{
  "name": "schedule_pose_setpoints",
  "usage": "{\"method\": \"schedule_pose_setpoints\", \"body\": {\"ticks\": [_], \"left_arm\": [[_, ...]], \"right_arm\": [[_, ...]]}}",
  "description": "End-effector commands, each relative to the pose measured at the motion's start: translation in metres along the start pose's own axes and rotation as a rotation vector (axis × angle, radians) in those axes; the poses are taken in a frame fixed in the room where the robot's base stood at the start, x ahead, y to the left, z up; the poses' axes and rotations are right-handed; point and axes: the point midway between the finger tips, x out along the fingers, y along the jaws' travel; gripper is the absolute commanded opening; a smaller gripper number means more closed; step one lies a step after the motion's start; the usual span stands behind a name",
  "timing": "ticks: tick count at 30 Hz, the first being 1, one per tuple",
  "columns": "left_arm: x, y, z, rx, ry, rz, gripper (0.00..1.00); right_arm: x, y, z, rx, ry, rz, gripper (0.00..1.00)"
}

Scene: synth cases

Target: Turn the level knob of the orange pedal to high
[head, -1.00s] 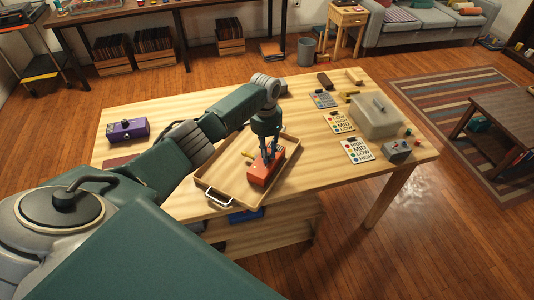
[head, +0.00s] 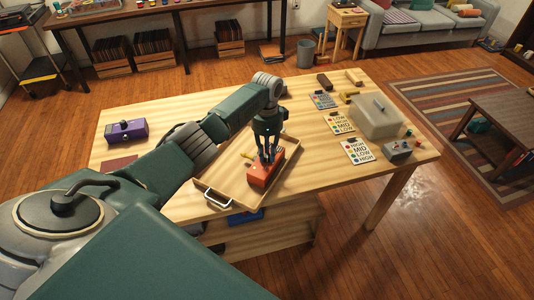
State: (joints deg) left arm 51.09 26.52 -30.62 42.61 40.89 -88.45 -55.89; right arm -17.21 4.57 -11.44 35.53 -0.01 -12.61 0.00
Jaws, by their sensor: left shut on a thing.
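The orange pedal (head: 262,176) sits in a wooden tray (head: 231,203) near the front edge of the table. My left gripper (head: 268,158) points down over the pedal, with its fingertips at the pedal's top. It is shut on the level knob, which the fingers hide, so I cannot read its setting. A small yellow thing (head: 248,155) lies in the tray beside the pedal. My right gripper is not in view.
A purple pedal (head: 127,131) stands at the table's left. Cards reading HIGH, MID and LOW (head: 357,152) lie at the right, near a grey pedal (head: 398,150) and a lidded pale box (head: 375,119). The table is bare between the tray and the cards.

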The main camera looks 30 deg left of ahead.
Motion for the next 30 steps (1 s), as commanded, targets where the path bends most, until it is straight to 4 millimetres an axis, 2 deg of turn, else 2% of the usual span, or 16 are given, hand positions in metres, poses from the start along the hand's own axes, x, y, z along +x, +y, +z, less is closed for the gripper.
{"method": "schedule_pose_setpoints", "body": {"ticks": [17, 18, 20, 30], "left_arm": [[-0.0009, -0.0005, -0.0004, 0.029, 0.0, -0.001, 0.0], [-0.0009, -0.0005, -0.0004, 0.029, 0.0, -0.001, 0.28], [-0.0008, -0.0005, -0.0003, 0.029, 0.0, -0.001, 0.4], [-0.0028, -0.0006, -0.0001, 0.028, 0.0, -0.002, 0.4]], "right_arm": [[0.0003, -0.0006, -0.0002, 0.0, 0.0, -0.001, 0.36], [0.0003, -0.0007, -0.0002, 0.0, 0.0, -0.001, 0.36], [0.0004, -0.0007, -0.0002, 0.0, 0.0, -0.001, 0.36], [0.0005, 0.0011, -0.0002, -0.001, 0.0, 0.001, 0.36]]}}
